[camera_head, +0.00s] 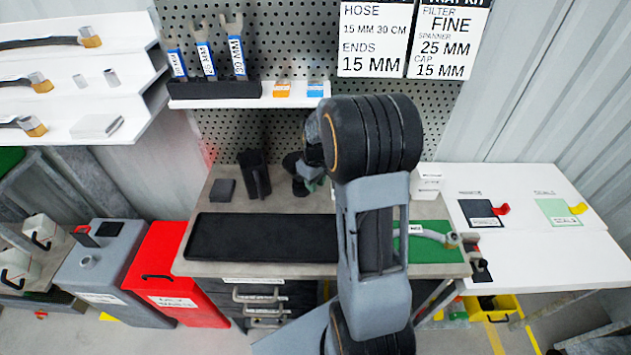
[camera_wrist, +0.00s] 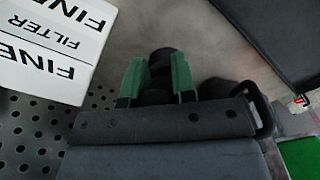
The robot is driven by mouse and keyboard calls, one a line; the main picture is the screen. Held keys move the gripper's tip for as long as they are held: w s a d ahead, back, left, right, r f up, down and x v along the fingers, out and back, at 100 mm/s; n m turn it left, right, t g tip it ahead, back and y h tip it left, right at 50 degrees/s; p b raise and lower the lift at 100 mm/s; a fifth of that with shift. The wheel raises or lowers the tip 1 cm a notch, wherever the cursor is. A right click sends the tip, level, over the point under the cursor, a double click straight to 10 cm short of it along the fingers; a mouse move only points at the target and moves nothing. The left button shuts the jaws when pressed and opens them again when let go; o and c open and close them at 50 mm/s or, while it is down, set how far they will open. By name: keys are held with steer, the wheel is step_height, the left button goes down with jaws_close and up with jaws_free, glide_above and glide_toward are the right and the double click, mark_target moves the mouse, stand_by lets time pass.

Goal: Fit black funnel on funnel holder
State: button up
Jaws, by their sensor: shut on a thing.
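My gripper (camera_wrist: 159,76) shows in the wrist view with green fingers on both sides of a small dark piece (camera_wrist: 162,56). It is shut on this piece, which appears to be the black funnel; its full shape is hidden. In the head view my gripper (camera_head: 313,185) is at the back of the workbench, largely covered by my arm. Dark rounded shapes (camera_head: 292,163) show just left of it, and I cannot tell funnel from gripper there. A dark rounded part (camera_wrist: 215,88) sits right of the fingers in the wrist view. I cannot identify the funnel holder.
A black jug (camera_head: 255,174) and a small dark block (camera_head: 223,190) stand left of my gripper on the workbench (camera_head: 205,200). A black mat (camera_head: 262,237) lies in front. White filter boxes (camera_head: 428,180) stand right; one is close in the wrist view (camera_wrist: 55,45). A shelf (camera_head: 248,101) hangs behind.

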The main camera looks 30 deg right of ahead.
steer(key=shift+f+b, duration=0.75)
steer(key=shift+f, duration=0.35)
steer(key=o, duration=1)
steer(key=r, duration=1.4)
steer(key=shift+s+d, duration=0.1)
steer(key=shift+s, duration=0.15)
steer(key=shift+d+f, duration=0.1)
